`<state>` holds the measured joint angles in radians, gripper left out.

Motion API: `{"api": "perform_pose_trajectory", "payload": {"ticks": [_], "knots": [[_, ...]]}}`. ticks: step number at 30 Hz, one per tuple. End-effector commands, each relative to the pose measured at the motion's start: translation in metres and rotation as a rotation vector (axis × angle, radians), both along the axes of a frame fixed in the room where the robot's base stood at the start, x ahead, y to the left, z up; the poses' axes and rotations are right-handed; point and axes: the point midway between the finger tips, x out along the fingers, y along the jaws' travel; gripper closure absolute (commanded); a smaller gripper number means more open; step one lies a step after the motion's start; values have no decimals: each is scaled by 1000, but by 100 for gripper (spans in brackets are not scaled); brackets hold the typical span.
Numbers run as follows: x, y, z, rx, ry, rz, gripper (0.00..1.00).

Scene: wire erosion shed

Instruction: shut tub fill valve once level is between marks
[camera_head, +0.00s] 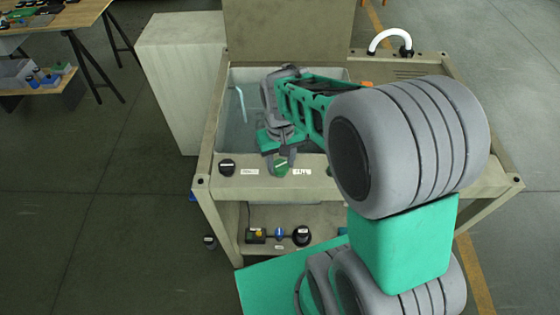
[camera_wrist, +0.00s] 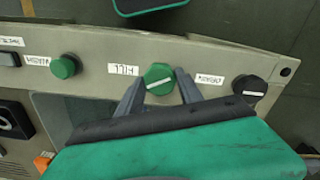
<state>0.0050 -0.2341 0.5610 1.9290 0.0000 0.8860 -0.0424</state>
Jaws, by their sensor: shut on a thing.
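The green fill knob (camera_wrist: 159,79) sits on the tub's front ledge beside a label reading FILL (camera_wrist: 123,69). My gripper (camera_wrist: 160,86) is shut on this knob, one finger on each side. The knob's white line tilts up to the right in the wrist view. In the head view the knob (camera_head: 281,167) shows just below my gripper (camera_head: 279,154). The tub (camera_head: 238,128) has pale grey-blue walls, and my arm covers its right part. The water level and its marks cannot be made out.
A black knob (camera_wrist: 249,86) with a label is on the ledge beside the fill knob. A green button (camera_wrist: 64,67) is on the other side. A white curved pipe (camera_head: 390,38) stands at the back right. A shelf with small fittings (camera_head: 279,234) lies below the ledge.

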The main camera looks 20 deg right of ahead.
Motion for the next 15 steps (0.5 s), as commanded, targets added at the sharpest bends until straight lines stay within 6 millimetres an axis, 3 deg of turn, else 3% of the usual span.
{"api": "perform_pose_trajectory", "payload": {"ticks": [15], "knots": [[0, 0, 1, 0, -1, -292, 97]]}}
